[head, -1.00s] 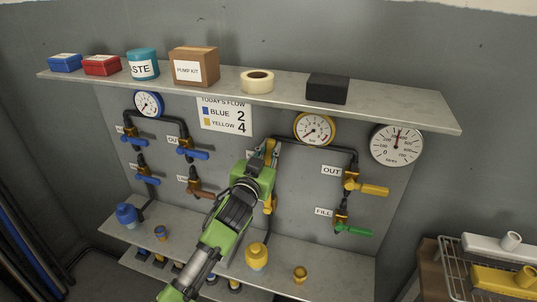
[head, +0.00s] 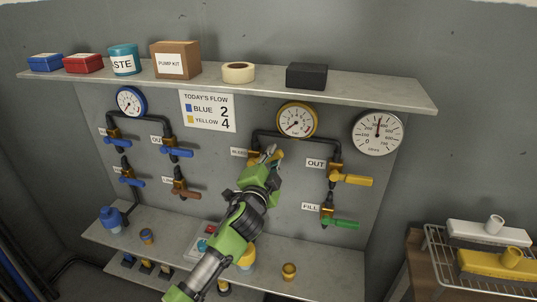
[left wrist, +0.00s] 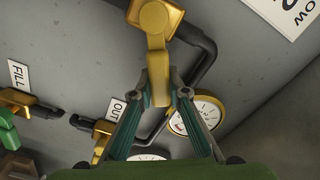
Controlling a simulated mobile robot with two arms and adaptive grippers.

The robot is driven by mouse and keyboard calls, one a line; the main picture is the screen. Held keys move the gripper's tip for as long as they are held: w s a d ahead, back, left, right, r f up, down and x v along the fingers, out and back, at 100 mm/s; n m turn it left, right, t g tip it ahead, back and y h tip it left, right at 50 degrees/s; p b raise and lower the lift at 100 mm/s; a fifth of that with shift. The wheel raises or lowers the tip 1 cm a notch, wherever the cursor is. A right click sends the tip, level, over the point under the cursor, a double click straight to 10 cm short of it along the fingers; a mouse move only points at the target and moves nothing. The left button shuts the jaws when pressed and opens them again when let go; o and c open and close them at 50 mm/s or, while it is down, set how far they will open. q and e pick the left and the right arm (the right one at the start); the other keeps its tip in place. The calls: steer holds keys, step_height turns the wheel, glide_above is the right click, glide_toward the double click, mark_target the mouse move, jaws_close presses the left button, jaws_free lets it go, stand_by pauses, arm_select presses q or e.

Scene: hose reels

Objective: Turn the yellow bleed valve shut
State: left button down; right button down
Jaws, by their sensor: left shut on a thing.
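The yellow bleed valve (left wrist: 154,18) is near in the left wrist view, with its handle reaching down between my fingers. My left gripper (left wrist: 168,88) is shut on that handle. In the head view my left gripper (head: 268,156) is at the panel under the yellow-rimmed gauge, beside a partly hidden label (head: 240,153). It hides most of the valve, and a yellow bit of the handle (head: 279,155) shows beside the fingers. My right gripper is in neither view.
The yellow OUT valve (head: 352,180) and green FILL valve (head: 341,223) are to the right of my gripper. The yellow-rimmed gauge (head: 297,120) and the shelf (head: 385,97) are above. Blue-handled valves (head: 177,153) are on the left. A lower ledge (head: 330,262) carries small items.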

arm_select(q)
steer(key=shift+s+d+f+m+b, duration=0.15)
steer(key=shift+f+m+b, duration=0.1)
steer(key=shift+f+m, duration=0.6)
steer(key=shift+d+f+m+b, duration=0.25)
steer(key=shift+f+m, duration=0.25)
steer(key=shift+m, duration=0.7)
steer(key=shift+s+d+f+m+b, duration=0.1)
steer(key=shift+f+m+b, duration=0.2)
steer(key=shift+f+m, duration=0.55)
steer(key=shift+r, duration=0.15)
steer(key=c, duration=1.9)
jaws_free()
steer(key=shift+w, duration=0.1)
steer(key=v, duration=1.2)
